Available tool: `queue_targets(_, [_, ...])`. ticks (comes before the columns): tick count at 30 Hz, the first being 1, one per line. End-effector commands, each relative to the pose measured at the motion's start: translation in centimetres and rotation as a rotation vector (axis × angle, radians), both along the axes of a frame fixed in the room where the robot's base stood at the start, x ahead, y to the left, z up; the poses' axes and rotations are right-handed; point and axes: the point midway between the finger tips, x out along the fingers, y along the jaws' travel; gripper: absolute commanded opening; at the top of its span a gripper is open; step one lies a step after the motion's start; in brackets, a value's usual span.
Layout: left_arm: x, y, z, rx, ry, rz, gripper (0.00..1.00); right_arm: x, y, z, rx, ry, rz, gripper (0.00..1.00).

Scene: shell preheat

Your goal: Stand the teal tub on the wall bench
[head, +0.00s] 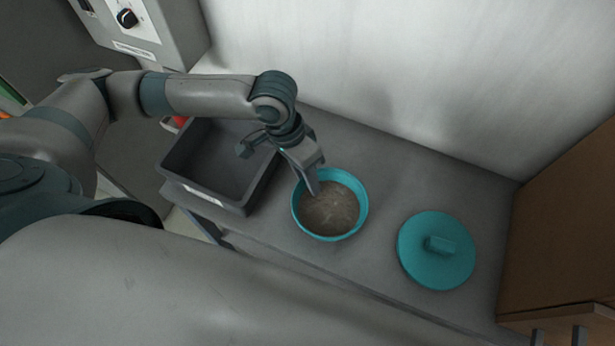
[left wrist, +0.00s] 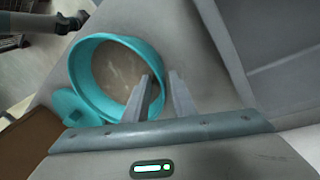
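The teal tub (head: 297,213), upright and holding grey-brown material (head: 330,212), is at the middle of the grey wall bench (head: 400,165). It appears to stand on the bench, though its underside is hidden. My left gripper (head: 314,187) is at the tub's upper-left rim. In the left wrist view, the tub (left wrist: 86,82) is beyond the gripper fingers (left wrist: 162,90). One finger reaches over the inside and the other is outside, with the rim between them. The gap is narrow; whether they press on the wall cannot be told.
A teal lid (head: 425,265) with a block handle lies on the bench right of the tub. A dark grey bin (head: 193,188) stands left of the tub. A wooden cabinet (head: 565,225) closes the right end. Bench is clear between the tub and the wall.

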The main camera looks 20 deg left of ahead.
Motion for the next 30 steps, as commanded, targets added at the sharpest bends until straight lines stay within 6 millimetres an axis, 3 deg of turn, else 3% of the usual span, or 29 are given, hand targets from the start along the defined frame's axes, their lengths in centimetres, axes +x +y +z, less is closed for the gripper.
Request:
queue_targets(8, [0.2,0.9,3.0,-0.001,-0.005,0.001,0.24,0.0,0.0,-0.6,0.000,0.000,0.000,0.00])
queue_targets(21, [0.5,2.8,10.1,0.000,-0.004,0.001,0.24,0.0,0.0,-1.4,0.000,0.000,0.000,0.00])
queue_targets(30, [0.4,3.2,11.5,0.001,0.000,0.000,0.24,0.0,0.0,-1.4,0.000,0.000,0.000,0.00])
